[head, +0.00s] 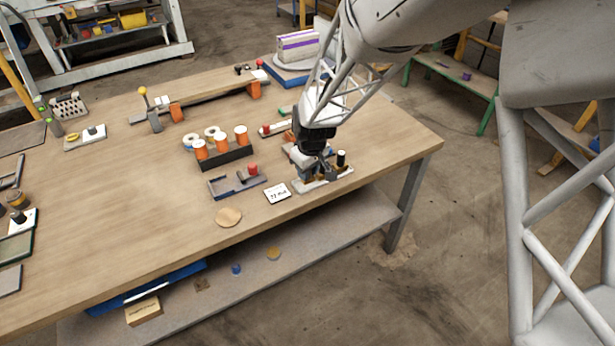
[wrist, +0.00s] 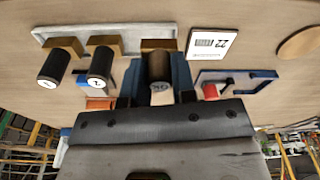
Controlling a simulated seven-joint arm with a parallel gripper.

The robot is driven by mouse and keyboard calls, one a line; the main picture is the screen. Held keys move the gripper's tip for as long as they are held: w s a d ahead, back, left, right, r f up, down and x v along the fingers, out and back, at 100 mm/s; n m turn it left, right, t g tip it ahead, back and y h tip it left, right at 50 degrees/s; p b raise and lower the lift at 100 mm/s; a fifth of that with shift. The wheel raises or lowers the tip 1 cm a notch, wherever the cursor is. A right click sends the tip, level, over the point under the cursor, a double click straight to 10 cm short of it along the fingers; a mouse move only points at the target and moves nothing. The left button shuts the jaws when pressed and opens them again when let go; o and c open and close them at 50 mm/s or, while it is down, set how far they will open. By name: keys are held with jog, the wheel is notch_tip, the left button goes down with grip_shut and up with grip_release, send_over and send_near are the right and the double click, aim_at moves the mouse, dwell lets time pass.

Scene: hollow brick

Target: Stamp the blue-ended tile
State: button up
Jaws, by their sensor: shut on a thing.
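My gripper (wrist: 157,78) is shut on a black-handled stamp (wrist: 158,64) with a brass-coloured block, one finger on each side of its handle. The stamp is at one end of a pale rack (wrist: 55,35); I cannot tell whether it is lifted clear. Two more black-handled stamps (wrist: 98,68) and (wrist: 54,68) stand along the rack. In the head view my gripper (head: 318,168) is low over the rack (head: 312,186) and hides most of the held stamp. I cannot make out a blue-ended tile for certain. A grey-blue fixture with a red knob (head: 236,184) stands left of the gripper.
A printed white card (head: 277,194) and a round wooden disc (head: 228,217) lie near the table's front edge. A dark holder with orange cylinders (head: 226,158) stands behind the fixture. The wooden table (head: 130,220) is clear at its front left.

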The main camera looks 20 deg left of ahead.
jog(key=w+r, duration=0.2)
jog(key=w, duration=0.7)
jog(key=w+r, duration=0.2)
jog(key=w, duration=0.8)
jog(key=shift+w+a+r, duration=0.2)
jog(key=shift+r, duration=0.2)
jog(key=shift+f, duration=0.15)
jog(key=shift+f, duration=2.9)
jog(key=shift+f, duration=0.65)
jog(key=shift+r, duration=0.15)
notch_tip(320, 180, up, 7)
dwell(1.0)
dwell(0.5)
